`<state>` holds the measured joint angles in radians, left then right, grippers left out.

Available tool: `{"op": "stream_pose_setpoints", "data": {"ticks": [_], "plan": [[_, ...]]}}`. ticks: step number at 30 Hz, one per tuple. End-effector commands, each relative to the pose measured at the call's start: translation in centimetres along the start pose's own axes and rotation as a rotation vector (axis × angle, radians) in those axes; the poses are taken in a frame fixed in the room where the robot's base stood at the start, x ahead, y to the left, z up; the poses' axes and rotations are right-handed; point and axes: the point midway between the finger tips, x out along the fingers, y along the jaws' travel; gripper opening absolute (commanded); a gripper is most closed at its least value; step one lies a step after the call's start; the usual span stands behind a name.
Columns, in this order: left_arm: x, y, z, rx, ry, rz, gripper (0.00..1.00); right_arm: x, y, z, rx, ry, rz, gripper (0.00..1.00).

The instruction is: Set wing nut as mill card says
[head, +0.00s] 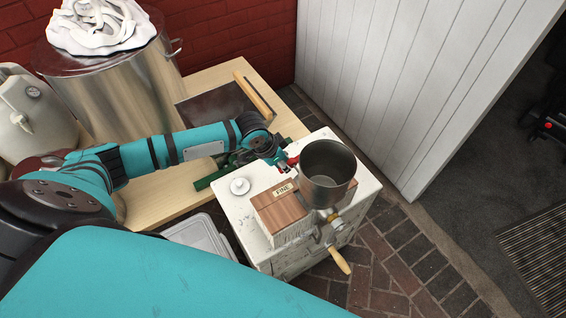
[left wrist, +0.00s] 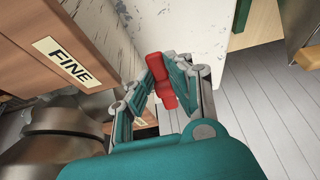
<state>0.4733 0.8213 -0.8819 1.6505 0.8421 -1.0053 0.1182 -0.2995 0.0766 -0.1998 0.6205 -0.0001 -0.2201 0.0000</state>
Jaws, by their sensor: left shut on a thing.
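The grain mill has a grey metal hopper (head: 328,165) and a crank with a wooden handle (head: 338,260). It is at the near right of a worn white stand (head: 258,246). A card reading FINE (head: 284,189) is on the wooden block (head: 280,210); it also shows in the left wrist view (left wrist: 65,62). My left gripper (head: 283,163) is behind the block, left of the hopper, shut on the red wing nut (left wrist: 163,80). Both fingers flank the red piece; its setting cannot be read. My right gripper is not in view.
A small white round piece (head: 240,186) lies on the stand. A clear lidded tub (head: 195,235) is left of the stand. Brick floor lies at right.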

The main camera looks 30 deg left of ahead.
Motion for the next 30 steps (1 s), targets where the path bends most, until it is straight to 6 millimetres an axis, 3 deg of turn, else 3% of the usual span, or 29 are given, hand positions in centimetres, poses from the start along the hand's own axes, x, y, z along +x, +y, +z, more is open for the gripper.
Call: {"op": "stream_pose_setpoints", "data": {"ticks": [13, 25, 26, 30], "plan": [[1.02, 0.17, 1.00, 0.003, 0.302, 0.003, 0.00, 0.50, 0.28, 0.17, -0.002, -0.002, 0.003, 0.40], [0.89, 0.13, 0.82, 0.004, 0.339, 0.002, 0.00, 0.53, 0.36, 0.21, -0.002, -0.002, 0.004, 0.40], [0.89, 0.14, 0.82, 0.004, 0.339, 0.002, 0.20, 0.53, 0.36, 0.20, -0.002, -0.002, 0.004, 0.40], [0.88, 0.11, 0.82, 0.003, 0.338, 0.002, 0.38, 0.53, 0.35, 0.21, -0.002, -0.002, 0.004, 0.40]]}}
